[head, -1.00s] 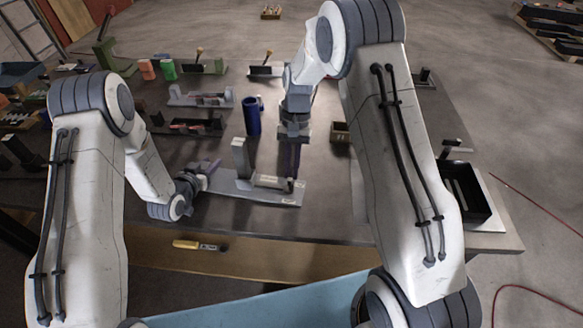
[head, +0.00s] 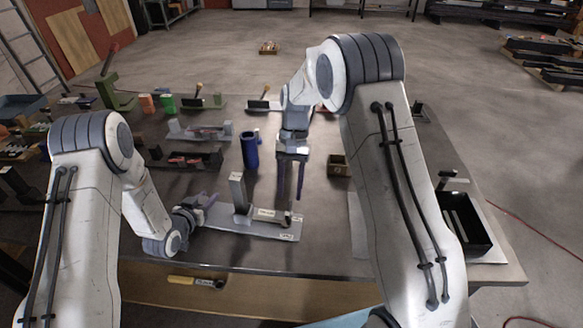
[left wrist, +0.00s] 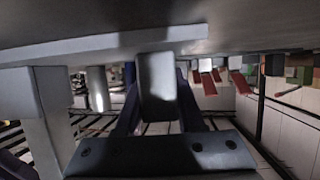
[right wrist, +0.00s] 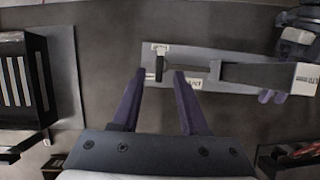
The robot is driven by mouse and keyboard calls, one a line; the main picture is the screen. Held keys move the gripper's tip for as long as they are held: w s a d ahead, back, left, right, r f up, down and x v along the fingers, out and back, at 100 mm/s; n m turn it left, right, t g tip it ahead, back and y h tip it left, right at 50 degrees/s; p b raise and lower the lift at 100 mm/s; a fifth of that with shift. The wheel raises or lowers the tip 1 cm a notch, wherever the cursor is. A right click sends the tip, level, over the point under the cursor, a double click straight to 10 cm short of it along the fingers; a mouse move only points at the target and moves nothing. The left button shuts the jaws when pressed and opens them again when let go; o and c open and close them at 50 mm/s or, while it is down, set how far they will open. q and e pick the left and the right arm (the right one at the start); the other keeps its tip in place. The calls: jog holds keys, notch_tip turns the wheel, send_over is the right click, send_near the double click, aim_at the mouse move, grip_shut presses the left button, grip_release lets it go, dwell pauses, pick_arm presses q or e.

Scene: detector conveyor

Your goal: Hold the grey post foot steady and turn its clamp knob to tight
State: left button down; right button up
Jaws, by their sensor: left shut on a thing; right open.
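The grey post foot (head: 222,219) lies near the table's front edge, with an upright post (head: 238,190). Its dark clamp knob (head: 288,218) sits toward the right end; the right wrist view shows it as a short black bar (right wrist: 160,66) between small labels I cannot read. My left gripper (head: 207,199) is at the foot's left side, shut on a grey block of it (left wrist: 157,85). My right gripper (head: 290,198) points down, open and empty, just above the knob. In the right wrist view its fingertips (right wrist: 158,74) stand on either side of the knob, apart from it.
A blue cylinder (head: 250,150) stands behind the foot, and a small brown box (head: 339,165) is to its right. A black tray (head: 466,225) is at the right edge. Several clamp fixtures fill the back left. A yellow-handled tool (head: 182,280) lies below the front edge.

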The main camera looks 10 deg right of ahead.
jog(key=v, duration=0.8)
pick_arm(q)
jog(key=shift+c, duration=2.2)
grip_release()
jog(key=shift+s, duration=0.1)
